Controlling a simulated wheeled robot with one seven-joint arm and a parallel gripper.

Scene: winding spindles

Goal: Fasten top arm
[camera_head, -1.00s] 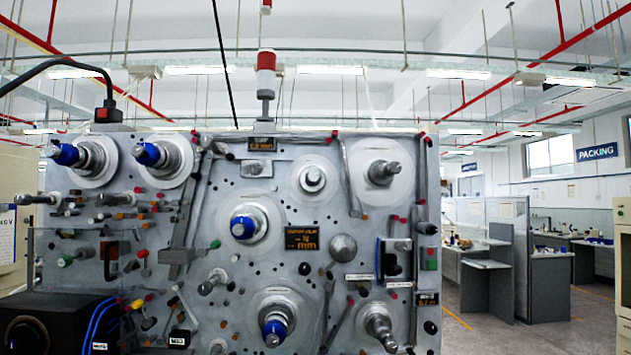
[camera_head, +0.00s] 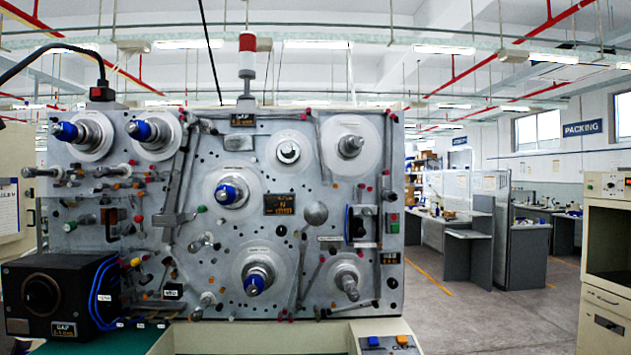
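A grey winding machine panel (camera_head: 235,155) stands upright ahead, with several spindles on white round discs. A long grey bar arm (camera_head: 189,155) slants down in the upper left middle and ends near a block. Another slim bar (camera_head: 325,150) stands near the top, left of the upper right spindle (camera_head: 350,146). I cannot tell which of these is the top arm or whether either is fastened. Blue-capped spindles sit at the upper left (camera_head: 66,132), the centre (camera_head: 228,194) and the bottom (camera_head: 255,283). My gripper is not in view.
A black box (camera_head: 60,295) with blue cables stands at the lower left. A beige cabinet (camera_head: 607,265) stands at the right. Open floor (camera_head: 480,318) lies between machine and cabinet.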

